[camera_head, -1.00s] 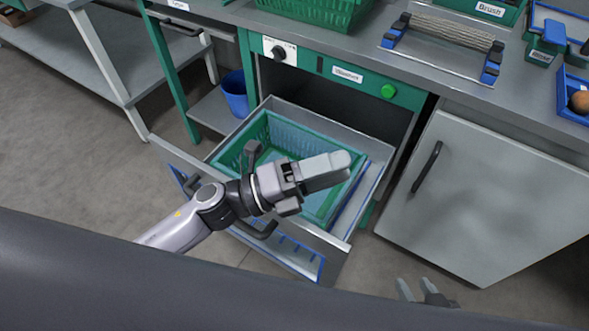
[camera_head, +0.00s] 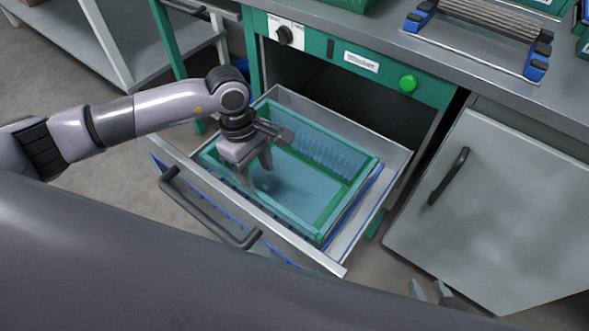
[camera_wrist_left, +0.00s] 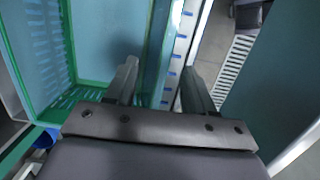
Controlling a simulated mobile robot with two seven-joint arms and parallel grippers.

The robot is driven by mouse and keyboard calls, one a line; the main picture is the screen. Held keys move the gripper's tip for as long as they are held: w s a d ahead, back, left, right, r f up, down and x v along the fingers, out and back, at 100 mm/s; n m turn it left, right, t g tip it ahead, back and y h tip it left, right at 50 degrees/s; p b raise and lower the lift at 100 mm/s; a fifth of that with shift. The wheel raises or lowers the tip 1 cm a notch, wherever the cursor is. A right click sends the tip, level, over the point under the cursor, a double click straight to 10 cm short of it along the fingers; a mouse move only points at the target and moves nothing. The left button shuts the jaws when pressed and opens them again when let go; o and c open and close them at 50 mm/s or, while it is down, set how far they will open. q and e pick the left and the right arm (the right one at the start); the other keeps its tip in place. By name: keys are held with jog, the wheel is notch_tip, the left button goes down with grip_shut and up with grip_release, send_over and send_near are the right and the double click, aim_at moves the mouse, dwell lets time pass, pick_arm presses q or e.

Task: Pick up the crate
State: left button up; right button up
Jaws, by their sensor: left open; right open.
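The green crate (camera_head: 330,216) sits inside the pulled-out drawer (camera_head: 290,252) of the green-fronted bench. It looks empty, with a bluish floor. Its green rim (camera_wrist_left: 70,40) also shows in the left wrist view. My left gripper (camera_head: 256,182) points down over the crate's near left side, jaws apart and empty. In the left wrist view a crate wall lies between the two fingers (camera_wrist_left: 160,85); I cannot tell how deep the fingers reach. My right gripper (camera_head: 432,290) shows only its fingertips at the bottom edge, apart and empty, away from the crate.
The drawer's dark handle (camera_head: 205,215) is on its near face. A closed grey cabinet door (camera_head: 490,200) stands to the right. The bench front has a green button (camera_head: 408,84) and a dark knob (camera_head: 284,35). A rack with blue ends (camera_head: 480,30) is on the benchtop.

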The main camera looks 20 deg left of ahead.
pick_arm(q)
jog(key=shift+w+a+f, duration=0.15)
jog(key=shift+a+f, duration=0.1)
jog(key=shift+a, duration=0.2)
jog(key=f, duration=0.6)
jog(key=shift+s+d+f+b, duration=0.1)
jog(key=shift+s+f+b, duration=0.25)
jog(key=shift+f, duration=0.05)
jog(key=shift+r, duration=0.1)
grip_shut()
